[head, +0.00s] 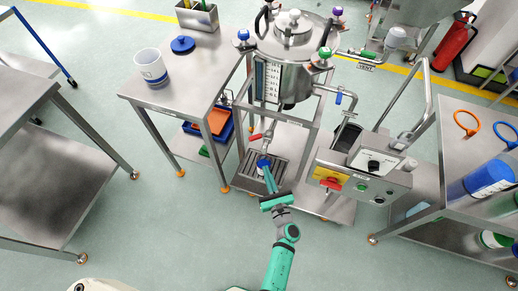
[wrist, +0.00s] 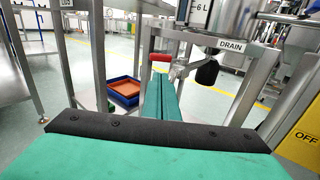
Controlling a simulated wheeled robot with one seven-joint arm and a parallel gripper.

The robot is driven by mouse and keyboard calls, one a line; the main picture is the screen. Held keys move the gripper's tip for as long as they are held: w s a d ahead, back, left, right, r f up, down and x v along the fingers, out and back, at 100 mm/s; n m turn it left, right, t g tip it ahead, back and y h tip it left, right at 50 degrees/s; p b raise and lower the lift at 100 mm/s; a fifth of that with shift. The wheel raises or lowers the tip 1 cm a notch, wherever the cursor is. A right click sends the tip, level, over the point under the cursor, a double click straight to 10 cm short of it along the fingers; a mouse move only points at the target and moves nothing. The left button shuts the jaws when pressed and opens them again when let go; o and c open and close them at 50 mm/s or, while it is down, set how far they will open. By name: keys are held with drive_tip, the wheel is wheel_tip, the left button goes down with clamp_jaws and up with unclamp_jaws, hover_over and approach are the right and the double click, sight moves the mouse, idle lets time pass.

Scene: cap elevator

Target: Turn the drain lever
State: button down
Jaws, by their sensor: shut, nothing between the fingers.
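The drain lever, a red handle, shows in the wrist view (wrist: 160,57) just beyond my fingertips and in the head view (head: 256,136) under the steel tank (head: 290,80). A DRAIN label (wrist: 231,46) and a black-ended outlet (wrist: 207,72) are to its right. My gripper (wrist: 161,82) has its teal fingers together with nothing between them. In the head view my gripper (head: 266,172) is over the slatted grate, below the lever. In the wrist view the fingertips overlap the area just under the lever; I cannot tell whether they touch it.
Steel frame legs stand on both sides of the lever. A control box (head: 365,170) with a red knob is to the right. A table (head: 190,75) with a white container (head: 150,67) is at the left. Stacked trays (wrist: 124,90) sit on a low shelf. Open floor lies in front.

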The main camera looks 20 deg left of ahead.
sight(252, 141)
drive_tip(key=x, duration=1.4)
drive_tip(key=shift+w+a, duration=0.1)
drive_tip(key=shift+a, duration=0.15)
drive_tip(key=shift+w+a, duration=0.75)
drive_tip(key=shift+a, duration=0.15)
drive_tip(key=shift+w+a, duration=0.75)
drive_tip(key=shift+a, duration=0.15)
drive_tip(key=shift+w, duration=0.1)
